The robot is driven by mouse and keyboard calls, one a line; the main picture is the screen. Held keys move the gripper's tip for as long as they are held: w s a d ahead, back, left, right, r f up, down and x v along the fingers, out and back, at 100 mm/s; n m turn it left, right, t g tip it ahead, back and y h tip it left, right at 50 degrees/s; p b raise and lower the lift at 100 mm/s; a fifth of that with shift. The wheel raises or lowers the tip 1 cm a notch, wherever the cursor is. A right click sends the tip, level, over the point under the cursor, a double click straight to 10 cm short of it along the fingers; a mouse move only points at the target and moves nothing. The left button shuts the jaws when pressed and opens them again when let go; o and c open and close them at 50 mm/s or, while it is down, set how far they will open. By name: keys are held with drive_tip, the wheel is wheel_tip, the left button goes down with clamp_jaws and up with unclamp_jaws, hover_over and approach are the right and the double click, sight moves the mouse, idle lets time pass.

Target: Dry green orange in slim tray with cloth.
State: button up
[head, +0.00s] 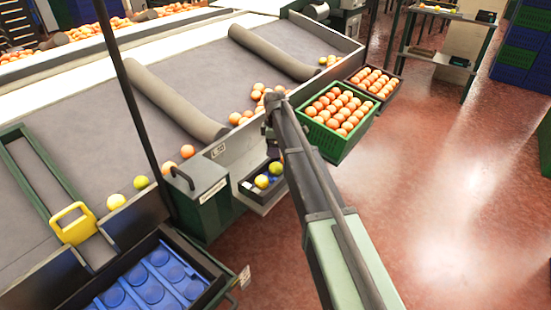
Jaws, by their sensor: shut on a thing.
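The slim dark tray (283,184) stands on a low ledge beside the green box, below the conveyor's side wall. A green orange (276,168) and a yellowish orange (262,181) lie in it. My arm comes in from the bottom right, and my gripper (271,134) is above the far end of the tray. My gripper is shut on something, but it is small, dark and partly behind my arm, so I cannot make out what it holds. I cannot pick out a cloth.
A green crate (335,146) full of oranges stands right of my arm, with a smaller dark crate (392,89) behind it. A green box (203,196) with a handle stands left of the tray. Loose oranges lie on the grey belt. The red floor at right is open.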

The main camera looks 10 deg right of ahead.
sight(276, 164)
drive_tip(key=shift+w+d+f+b, duration=0.1)
drive_tip(key=shift+w+f+b, duration=0.05)
drive_tip(key=shift+f+b, duration=1.1)
drive_tip(key=shift+w+d+f+b, duration=0.1)
drive_tip(key=shift+w+f+b, duration=0.05)
drive_tip(key=shift+f+b, duration=1.1)
drive_tip(key=shift+f+b, duration=0.95)
drive_tip(key=shift+f, duration=0.05)
drive_tip(key=shift+s, duration=0.1)
drive_tip(key=shift+s+a+r, duration=0.1)
drive_tip(key=shift+s+a, duration=0.2)
drive_tip(key=shift+s, duration=0.4)
drive_tip(key=shift+w+d, duration=0.25)
drive_tip(key=shift+w, duration=0.55)
drive_tip(key=shift+w+d, duration=0.25)
drive_tip(key=shift+w, duration=0.55)
drive_tip(key=shift+s, duration=0.1)
